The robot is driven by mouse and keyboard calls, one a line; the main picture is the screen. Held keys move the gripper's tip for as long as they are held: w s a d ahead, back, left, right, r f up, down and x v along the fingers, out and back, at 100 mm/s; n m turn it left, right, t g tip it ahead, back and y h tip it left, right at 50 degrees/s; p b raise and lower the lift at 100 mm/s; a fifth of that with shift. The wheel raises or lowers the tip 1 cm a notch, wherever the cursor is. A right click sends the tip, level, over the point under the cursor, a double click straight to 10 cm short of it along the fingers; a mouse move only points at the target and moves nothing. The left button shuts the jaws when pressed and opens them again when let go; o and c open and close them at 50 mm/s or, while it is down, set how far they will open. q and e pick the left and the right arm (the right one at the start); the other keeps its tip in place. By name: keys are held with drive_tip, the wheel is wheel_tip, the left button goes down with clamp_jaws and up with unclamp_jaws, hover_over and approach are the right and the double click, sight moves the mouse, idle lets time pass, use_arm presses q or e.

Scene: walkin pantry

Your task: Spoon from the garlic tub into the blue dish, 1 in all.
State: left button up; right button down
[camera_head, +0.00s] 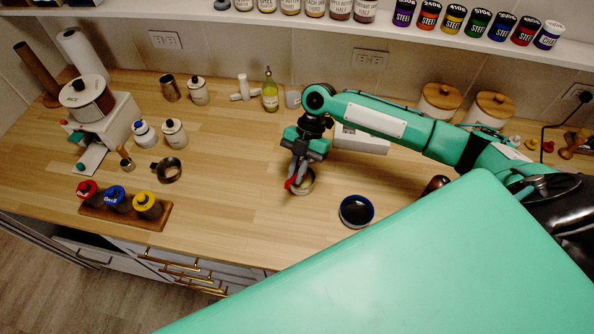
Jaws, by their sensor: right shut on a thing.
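The right gripper (297,178) is pointed down over a small round tub (308,188), seemingly the garlic tub, near the middle of the counter. It is shut on a small red thing (289,184), probably the spoon's handle. The spoon's bowl is hidden, so I cannot tell whether it is inside the tub or holds anything. The fingers hide much of the tub, and its label cannot be read. My left gripper is not in view.
A wooden rack (157,219) with red, blue and yellow-lidded jars stands at the front left. The counter (235,185) left of the tub is clear.

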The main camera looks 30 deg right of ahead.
drive_tip(key=shift+r+p, duration=2.05)
drive_tip(key=shift+r, duration=0.85)
drive_tip(key=shift+f, duration=0.1)
